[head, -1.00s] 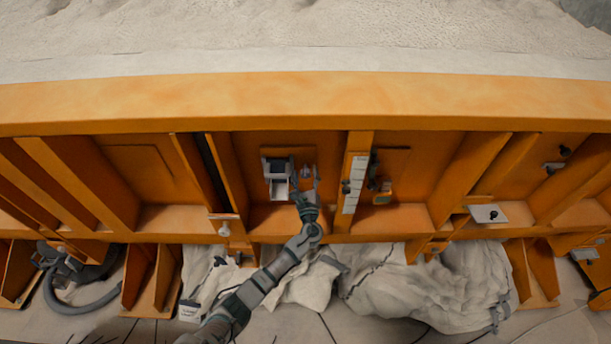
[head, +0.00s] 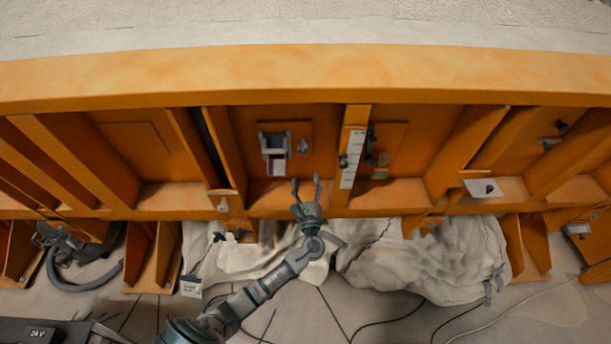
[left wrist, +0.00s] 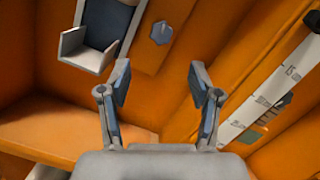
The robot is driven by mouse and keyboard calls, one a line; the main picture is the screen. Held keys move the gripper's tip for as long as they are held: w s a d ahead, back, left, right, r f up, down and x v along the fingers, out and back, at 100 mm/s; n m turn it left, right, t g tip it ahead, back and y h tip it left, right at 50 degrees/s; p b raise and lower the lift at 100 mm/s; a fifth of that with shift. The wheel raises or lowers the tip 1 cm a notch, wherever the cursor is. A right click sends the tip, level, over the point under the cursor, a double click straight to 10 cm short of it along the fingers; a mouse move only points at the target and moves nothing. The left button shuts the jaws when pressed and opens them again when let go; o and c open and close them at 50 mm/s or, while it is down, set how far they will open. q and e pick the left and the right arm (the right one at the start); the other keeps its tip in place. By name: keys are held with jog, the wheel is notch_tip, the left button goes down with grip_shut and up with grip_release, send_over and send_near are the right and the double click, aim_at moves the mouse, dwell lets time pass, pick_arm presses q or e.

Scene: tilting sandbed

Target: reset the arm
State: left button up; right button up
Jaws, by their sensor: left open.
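My left gripper (head: 306,190) is open and empty in the head view, its fingers pointing up toward the orange sandbed frame (head: 300,80). It also shows in the left wrist view (left wrist: 158,85), with its two fingers spread apart. Beyond its fingertips is an orange panel with a grey bracket-like holder (head: 275,150) and a small grey knob (head: 303,146). In the left wrist view the knob (left wrist: 161,32) lies ahead between the fingers, and the holder (left wrist: 92,45) is to the upper left. The gripper touches neither. My right gripper is not in view.
A white scale strip (head: 352,160) runs down a post right of the gripper. Orange ribs (head: 470,150) divide the frame into bays. Pale crumpled sheeting (head: 430,260) lies below, with cables on the floor (head: 330,310). A grey hose (head: 85,300) lies at lower left.

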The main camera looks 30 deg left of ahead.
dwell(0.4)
pick_arm(q)
notch_tip(320, 180, down, 22)
jog(key=s+n+g+h, duration=0.2)
jog(key=g+h, duration=0.2)
jog(key=s+f+n+g+h, duration=0.1)
jog(key=s+f, duration=0.2)
jog(key=f, duration=0.3)
jog(key=s+d+f+n+g+h, duration=0.1)
jog(key=s+f+n+g, duration=0.15)
jog(key=f, duration=0.45)
jog(key=s+f+g+h, duration=0.1)
jog(key=s+f+h, duration=0.1)
jog(key=s+f, duration=0.3)
jog(key=s+d+f+n+g+h+b, duration=0.1)
jog(key=s+d+f+n+g, duration=0.2)
jog(key=s+f, duration=0.65)
jog(key=s+d+f+n+g+h, duration=0.2)
jog(key=s+f+n, duration=0.2)
jog(key=s+f, duration=0.6)
jog(key=s+d+f+n+g+h, duration=0.1)
jog(key=s+n, duration=0.3)
jog(key=s, duration=0.7)
jog(key=s+d+f+n+g, duration=0.2)
jog(key=s+d+f+n, duration=0.1)
jog(key=s, duration=0.9)
jog(key=shift+d+f+n+h+b, duration=0.2)
jog(key=shift+f+n+h+b, duration=0.2)
jog(key=shift+f+n, duration=0.45)
